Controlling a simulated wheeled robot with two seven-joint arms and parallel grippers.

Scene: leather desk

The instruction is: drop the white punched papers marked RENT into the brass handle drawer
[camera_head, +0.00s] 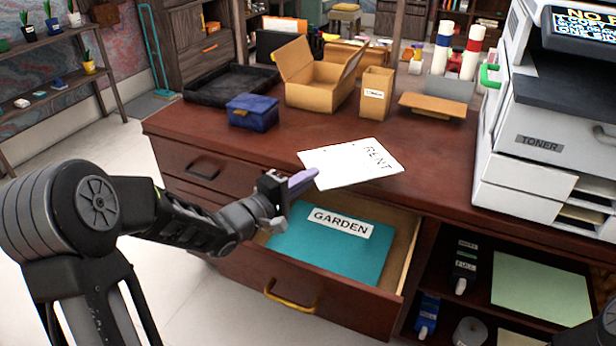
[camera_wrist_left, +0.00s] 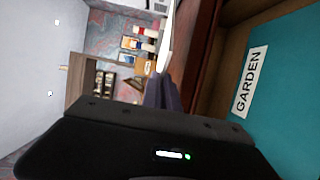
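The white punched papers marked RENT (camera_head: 348,160) are tilted in the air by the desk's front edge, above the back of the open drawer. My left gripper (camera_head: 303,180) is shut on their left edge. In the left wrist view the fingers (camera_wrist_left: 164,93) are close together, and the papers (camera_wrist_left: 168,42) show almost edge-on. The brass handle drawer (camera_head: 335,303) is pulled out below, its brass handle (camera_head: 290,300) on the front. A teal folder labelled GARDEN (camera_head: 330,250) lies in it and also shows in the left wrist view (camera_wrist_left: 285,105). My right gripper is out of view.
A closed drawer with a dark handle (camera_head: 203,168) is to the left. On the desktop stand a blue box (camera_head: 252,112), an open cardboard box (camera_head: 318,85), a small carton (camera_head: 376,95) and a printer (camera_head: 545,130). Open shelves (camera_head: 500,270) lie right of the drawer.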

